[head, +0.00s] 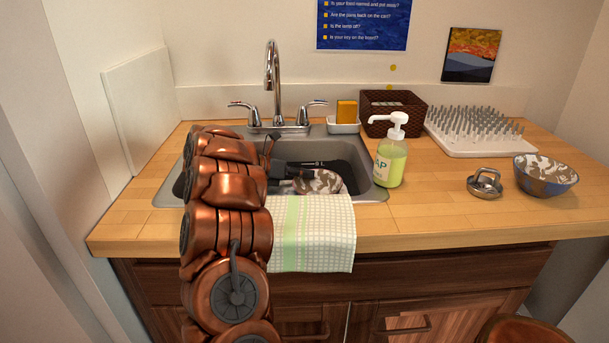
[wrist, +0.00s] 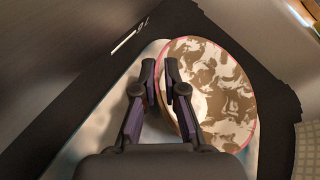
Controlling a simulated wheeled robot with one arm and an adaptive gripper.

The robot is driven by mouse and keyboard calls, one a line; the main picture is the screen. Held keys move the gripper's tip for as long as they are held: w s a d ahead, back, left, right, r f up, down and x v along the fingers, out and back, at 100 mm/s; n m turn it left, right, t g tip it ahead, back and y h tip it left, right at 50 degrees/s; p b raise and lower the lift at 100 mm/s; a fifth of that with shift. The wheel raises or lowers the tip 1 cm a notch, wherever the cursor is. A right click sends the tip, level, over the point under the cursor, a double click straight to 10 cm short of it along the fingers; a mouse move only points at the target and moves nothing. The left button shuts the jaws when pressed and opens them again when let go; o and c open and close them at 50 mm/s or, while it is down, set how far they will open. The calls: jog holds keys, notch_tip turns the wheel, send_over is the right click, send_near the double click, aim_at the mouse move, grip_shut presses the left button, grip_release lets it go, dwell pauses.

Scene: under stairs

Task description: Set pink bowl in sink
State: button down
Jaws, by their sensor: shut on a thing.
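The pink bowl, with a brown-and-white blotched pattern and a pink rim, shows in the wrist view (wrist: 222,85) and down in the sink basin in the head view (head: 322,183). My gripper (wrist: 160,70) is shut on the bowl's near edge, one finger on each side of its wall. In the head view the gripper (head: 290,178) is partly hidden by my copper-coloured arm, which reaches over the front left of the sink (head: 370,188). I cannot tell whether the bowl touches the sink bottom.
A green-and-white towel (head: 312,235) hangs over the front edge. A soap bottle (head: 390,160) stands right of the sink, with a metal strainer (head: 485,185) and a blue-sided patterned bowl (head: 547,178) farther right. A faucet (head: 272,85), basket (head: 393,122) and drying rack (head: 478,140) stand behind.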

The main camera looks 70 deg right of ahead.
jog(key=c, duration=1.2)
grip_release()
jog(key=shift+c, duration=0.2)
jog(key=shift+r, duration=0.1)
jog(key=shift+r+p, duration=0.6)
jog(key=shift+p, duration=0.4)
jog(key=b+v, duration=0.3)
jog(key=v, duration=0.9)
jog(key=shift+b, duration=0.35)
jog(key=shift+f, duration=0.15)
